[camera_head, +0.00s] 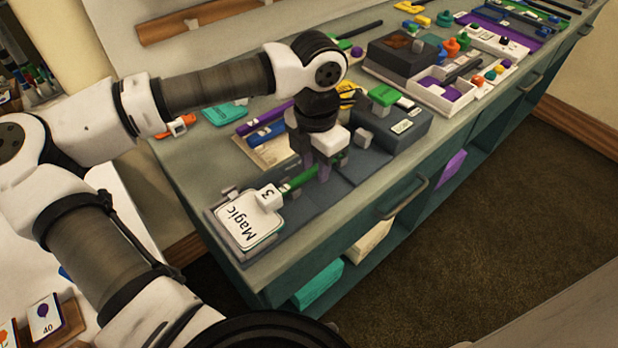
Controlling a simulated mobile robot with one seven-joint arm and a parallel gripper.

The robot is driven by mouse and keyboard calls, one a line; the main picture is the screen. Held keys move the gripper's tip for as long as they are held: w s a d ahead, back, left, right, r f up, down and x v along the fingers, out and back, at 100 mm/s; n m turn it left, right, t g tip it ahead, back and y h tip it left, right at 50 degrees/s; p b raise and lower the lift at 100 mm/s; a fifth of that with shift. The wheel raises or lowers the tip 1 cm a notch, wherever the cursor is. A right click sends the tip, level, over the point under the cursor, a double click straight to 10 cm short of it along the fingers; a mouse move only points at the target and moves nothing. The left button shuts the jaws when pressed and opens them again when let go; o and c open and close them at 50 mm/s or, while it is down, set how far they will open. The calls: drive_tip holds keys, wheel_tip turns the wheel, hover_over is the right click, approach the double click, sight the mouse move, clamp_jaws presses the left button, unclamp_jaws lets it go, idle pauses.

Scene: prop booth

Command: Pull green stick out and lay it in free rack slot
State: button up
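A green stick (297,183) lies low over the dark mat, its left end at a white knob-like block marked 3 (268,198) beside a white "Magic" card (240,222). How far its end goes into that block is hidden. My gripper (316,172) points down at the stick's right part, with its purple-grey fingers beside or around it. Whether they close on it is not clear. A pale rack (272,153) stands behind, holding a purple stick (262,120) and a blue stick (265,135). Its front part looks bare, but my gripper hides its right end.
A dark grey box (400,138) with a green block (383,95) on top stands right of my gripper. A small grey cube (364,137) sits before it. A teal item (225,115) lies behind the rack. The counter's front edge (340,228) is close.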

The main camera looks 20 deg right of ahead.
clamp_jaws()
drive_tip(key=shift+w+d, duration=0.15)
drive_tip(key=shift+d, duration=0.25)
drive_tip(key=shift+w+d+b, duration=0.3)
drive_tip(key=shift+d+b, duration=0.1)
drive_tip(key=shift+d, duration=0.45)
drive_tip(key=shift+r, duration=0.15)
drive_tip(key=shift+r+p, duration=1.65)
drive_tip(key=shift+r, duration=1.75)
